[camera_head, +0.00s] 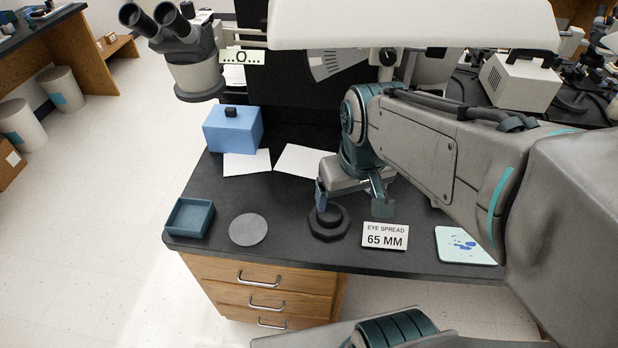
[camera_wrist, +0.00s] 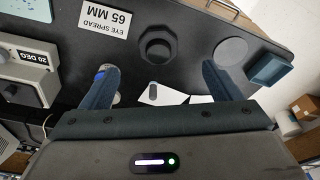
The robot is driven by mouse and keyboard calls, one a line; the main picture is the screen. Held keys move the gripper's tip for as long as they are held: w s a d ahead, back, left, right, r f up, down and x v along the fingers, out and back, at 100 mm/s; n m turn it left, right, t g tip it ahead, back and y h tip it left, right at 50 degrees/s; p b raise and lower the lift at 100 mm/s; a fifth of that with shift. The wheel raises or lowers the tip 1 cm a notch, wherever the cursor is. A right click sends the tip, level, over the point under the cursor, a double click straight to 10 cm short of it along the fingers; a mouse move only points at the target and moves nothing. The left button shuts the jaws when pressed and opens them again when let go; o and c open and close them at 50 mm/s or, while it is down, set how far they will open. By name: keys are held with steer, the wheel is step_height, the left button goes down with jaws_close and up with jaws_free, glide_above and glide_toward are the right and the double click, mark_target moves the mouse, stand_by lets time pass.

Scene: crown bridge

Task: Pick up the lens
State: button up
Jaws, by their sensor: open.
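A short black round piece (camera_head: 329,212), the likeliest lens, stands on a wider dark faceted base on the bench. In the wrist view this piece (camera_wrist: 157,46) lies ahead of the fingertips, about midway between them. My gripper (camera_head: 350,203) is open, with one finger close behind the piece and the other to its right. In the wrist view my gripper (camera_wrist: 157,69) has nothing between its fingers at the tips. I cannot tell its exact height above the bench. A small dark object (camera_wrist: 153,88) shows over white paper between the fingers.
A grey disc (camera_head: 248,229) and blue tray (camera_head: 189,218) lie left on the dark bench (camera_head: 290,250). A blue box (camera_head: 232,130) and white papers (camera_head: 247,164) are behind. A pale pad (camera_head: 464,245) lies right.

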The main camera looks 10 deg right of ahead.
steer(key=w+f+n+g+b, duration=0.2)
steer(key=w+f+n+b, duration=0.45)
steer(key=w, duration=0.55)
glide_above(331, 213)
steer(key=f, duration=0.5)
steer(key=w+f, duration=0.1)
steer(key=f, duration=0.2)
steer(key=shift+a+f, duration=0.3)
steer(key=shift+a, duration=0.1)
steer(key=shift+s+d+f+b, duration=0.15)
steer(key=shift+f+b, duration=0.05)
steer(key=shift+f, duration=0.7)
steer(key=shift+s+d+f+b, duration=0.1)
steer(key=shift+s+f+b, duration=0.1)
steer(key=shift+f, duration=0.65)
steer(key=shift+s+d+f+b, duration=0.1)
steer(key=shift+d+f+b, duration=0.1)
steer(key=shift+f, duration=0.7)
steer(key=c, duration=1.1)
steer(key=shift+c, duration=0.2)
steer(key=shift+r, duration=0.15)
step_height(331, 213, up, 4)
steer(key=shift+r+p, duration=0.15)
steer(key=shift+p, duration=0.2)
steer(key=s+d+r, duration=0.6)
steer(key=d, duration=0.3)
steer(key=shift+s+d+r, duration=0.2)
steer(key=shift+s+d, duration=0.1)
